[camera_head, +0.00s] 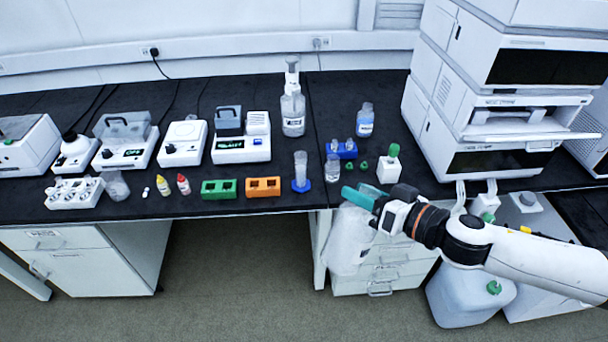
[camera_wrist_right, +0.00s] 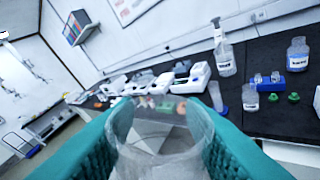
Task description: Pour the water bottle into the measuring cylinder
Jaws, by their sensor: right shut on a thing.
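The measuring cylinder (camera_head: 300,163) stands upright on its blue base near the front edge of the bench; it also shows in the right wrist view (camera_wrist_right: 216,96). My right gripper (camera_head: 362,198) has teal fingers and is shut on a clear, open-topped vessel, which I take as the water bottle (camera_head: 347,242). The bottle hangs roughly upright in front of the bench edge, right of and nearer than the cylinder. In the right wrist view the bottle (camera_wrist_right: 160,145) sits between both fingers; its water level cannot be made out. My left gripper is not in view.
A small clear bottle (camera_head: 332,169) stands just right of the cylinder. A blue rack (camera_head: 343,149), a green-capped bottle (camera_head: 388,166) and a wash bottle (camera_head: 293,112) are nearby. An orange rack (camera_head: 263,187) is to the left. A tall instrument stack (camera_head: 450,110) stands at the right.

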